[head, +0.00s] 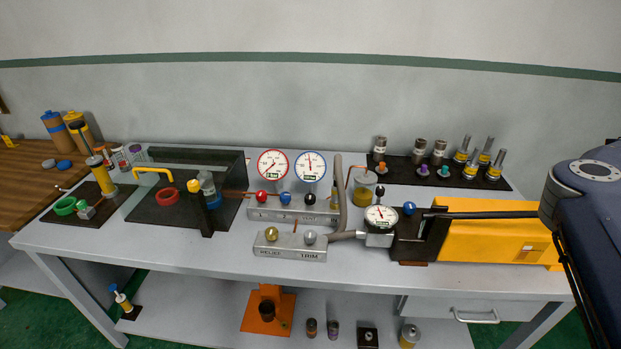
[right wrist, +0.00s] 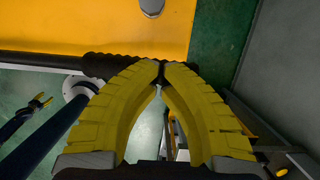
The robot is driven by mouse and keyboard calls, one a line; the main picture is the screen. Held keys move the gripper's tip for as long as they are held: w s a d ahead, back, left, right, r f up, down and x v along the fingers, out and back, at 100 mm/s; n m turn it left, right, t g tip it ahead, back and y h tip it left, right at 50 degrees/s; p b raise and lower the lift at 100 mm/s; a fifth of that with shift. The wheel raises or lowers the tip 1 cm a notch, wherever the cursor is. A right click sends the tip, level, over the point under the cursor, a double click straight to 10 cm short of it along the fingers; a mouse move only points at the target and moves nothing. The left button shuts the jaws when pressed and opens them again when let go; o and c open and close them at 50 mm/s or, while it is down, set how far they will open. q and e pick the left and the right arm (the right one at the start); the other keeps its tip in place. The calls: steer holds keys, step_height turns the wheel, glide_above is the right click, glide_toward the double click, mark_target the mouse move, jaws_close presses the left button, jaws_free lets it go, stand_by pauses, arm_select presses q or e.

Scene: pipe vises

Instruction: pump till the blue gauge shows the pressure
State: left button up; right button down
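The blue-rimmed gauge (head: 310,166) stands on the back of the table, its needle pointing roughly straight up; its small display is too small to read. The yellow pump (head: 492,235) lies at the right, with a long black lever (head: 487,214) about level above it and a round white dial (head: 380,216) at its left end. My right gripper (right wrist: 162,64) has its yellow fingertips together at the lever's black ribbed grip (right wrist: 110,67), which runs across behind the tips. In the head view my right arm hides these fingers. My left gripper is in neither view.
A red-rimmed gauge (head: 272,164) stands beside the blue one, above a valve block (head: 330,215) with red, blue and black knobs. A front block (head: 290,254) has relief and trim knobs. Metal fittings stand on a dark mat (head: 397,176) behind the pump. A dark tank (head: 160,205) is left.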

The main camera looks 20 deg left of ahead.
steer(key=shift+a+r, duration=0.2)
steer(key=shift+r, duration=0.95)
steer(key=shift+a+r, duration=0.15)
steer(key=shift+r, duration=1)
step_height(320, 180, up, 7)
steer(key=a, duration=0.2)
steer(key=shift+s, duration=0.25)
steer(key=shift+r, duration=0.1)
